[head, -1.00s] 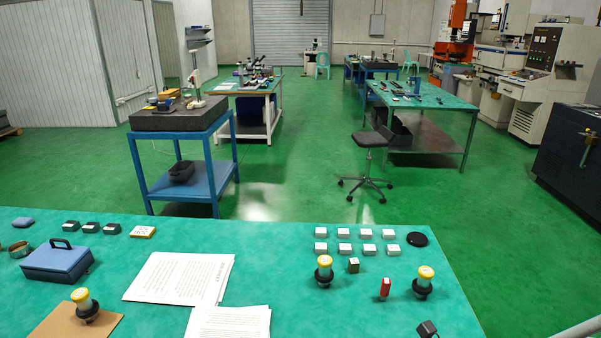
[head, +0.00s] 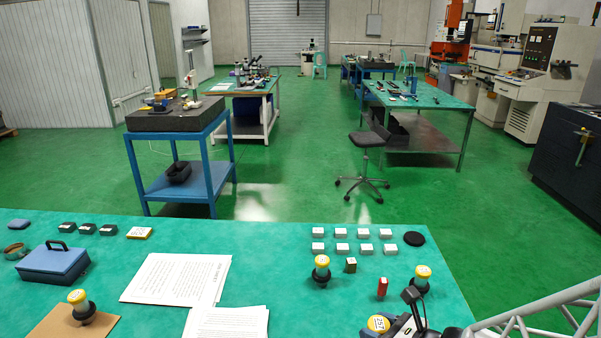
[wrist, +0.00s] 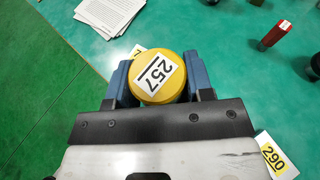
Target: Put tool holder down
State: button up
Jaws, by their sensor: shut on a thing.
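My gripper (wrist: 160,82) is shut on a tool holder with a round yellow top marked 257 (wrist: 157,76). Its blue fingers flank the yellow top in the wrist view. In the head view the held tool holder (head: 379,323) is at the bottom right, over or at the green table (head: 290,255); its lower part is hidden. Three more yellow-topped tool holders stand upright: one left of centre-right (head: 321,270), one at the right (head: 423,277), and one on a brown board at the left (head: 80,305). I cannot tell whether the held one touches the table.
A red block (head: 382,288) and a small dark block (head: 350,265) stand between the two right holders. Several white-topped boxes (head: 341,248) and a black disc (head: 414,239) lie behind. Paper sheets (head: 178,279) and a blue case (head: 54,264) occupy the left.

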jog(key=w+a+n+g+y, duration=0.2)
jog(key=w+a, duration=0.5)
jog(key=a, duration=0.6)
jog(key=w+a+n+g+y, duration=0.1)
jog(key=w+a+n+g, duration=0.15)
jog(key=w+a, duration=0.75)
jog(key=s+a+f, duration=0.2)
jog(key=a+f, duration=0.1)
jog(key=f, duration=0.2)
jog(key=shift+s+a+f, duration=0.2)
jog(key=shift+s+f, duration=0.1)
jog(key=shift+s, duration=0.1)
jog(key=shift+t, duration=0.25)
jog(key=w+a, duration=0.4)
jog(key=w, duration=0.3)
jog(key=w+a+f, duration=0.1)
jog(key=w+a, duration=0.2)
jog(key=w, duration=0.4)
jog(key=shift+a+f, duration=0.2)
jog(key=shift+a, duration=0.15)
